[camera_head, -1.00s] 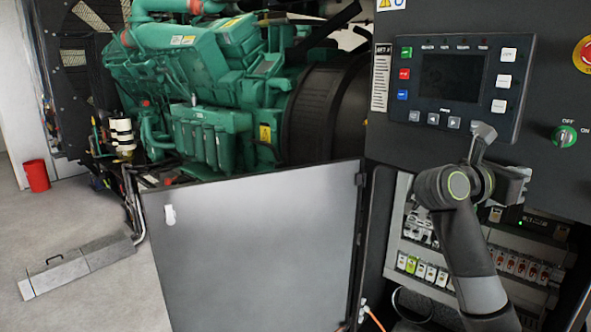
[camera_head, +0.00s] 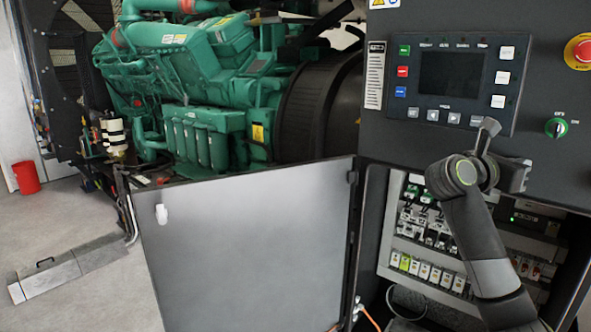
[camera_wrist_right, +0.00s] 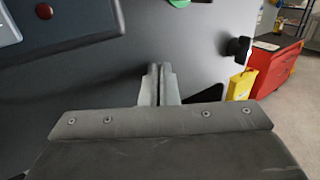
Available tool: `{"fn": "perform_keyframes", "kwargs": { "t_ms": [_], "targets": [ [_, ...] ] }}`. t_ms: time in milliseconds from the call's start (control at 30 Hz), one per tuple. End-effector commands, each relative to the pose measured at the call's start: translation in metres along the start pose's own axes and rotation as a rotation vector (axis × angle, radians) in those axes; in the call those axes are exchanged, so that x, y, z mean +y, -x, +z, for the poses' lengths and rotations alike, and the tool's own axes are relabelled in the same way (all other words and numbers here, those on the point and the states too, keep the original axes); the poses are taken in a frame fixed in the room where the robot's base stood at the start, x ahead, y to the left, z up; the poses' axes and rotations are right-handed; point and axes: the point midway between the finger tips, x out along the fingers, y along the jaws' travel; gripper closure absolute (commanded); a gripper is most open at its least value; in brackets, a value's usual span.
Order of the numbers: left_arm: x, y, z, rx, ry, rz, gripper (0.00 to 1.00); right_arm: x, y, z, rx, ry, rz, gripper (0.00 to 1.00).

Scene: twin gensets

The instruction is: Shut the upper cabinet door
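The upper cabinet door (camera_head: 530,100) is a dark grey panel with a screen, coloured buttons, a green switch and a red stop button. It stands above an open lower compartment. Whether it is fully closed I cannot tell. My right gripper (camera_head: 489,128) is at its lower part, below the screen. In the right wrist view the gripper's fingers (camera_wrist_right: 158,85) are together, empty, and point at the dark door face (camera_wrist_right: 195,60). They are against it or very close; contact is unclear. My left gripper is not in view.
A lower door (camera_head: 250,245) stands wide open on the left. The lower compartment shows breakers (camera_head: 430,270) and wiring. A green engine (camera_head: 200,80) is behind. In the wrist view a black knob (camera_wrist_right: 239,47) and a red cabinet (camera_wrist_right: 277,68) are at right.

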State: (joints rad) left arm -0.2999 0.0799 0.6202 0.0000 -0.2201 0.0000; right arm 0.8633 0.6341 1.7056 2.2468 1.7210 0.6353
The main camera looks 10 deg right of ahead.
Motion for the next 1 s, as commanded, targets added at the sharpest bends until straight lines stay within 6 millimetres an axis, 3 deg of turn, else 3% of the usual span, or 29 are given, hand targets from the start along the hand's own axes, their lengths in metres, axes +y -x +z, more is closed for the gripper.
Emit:
{"fn": "perform_keyframes", "kwargs": {
  "t_ms": [167, 1000],
  "targets": [
    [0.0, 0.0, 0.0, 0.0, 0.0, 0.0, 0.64, 0.0, 0.006, 0.0, -0.001, 0.0, 0.0, 1.0],
    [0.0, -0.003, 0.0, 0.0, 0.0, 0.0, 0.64, 0.0, 0.088, 0.0, 0.0, 0.0, 0.001, 1.0]
  ]
}}
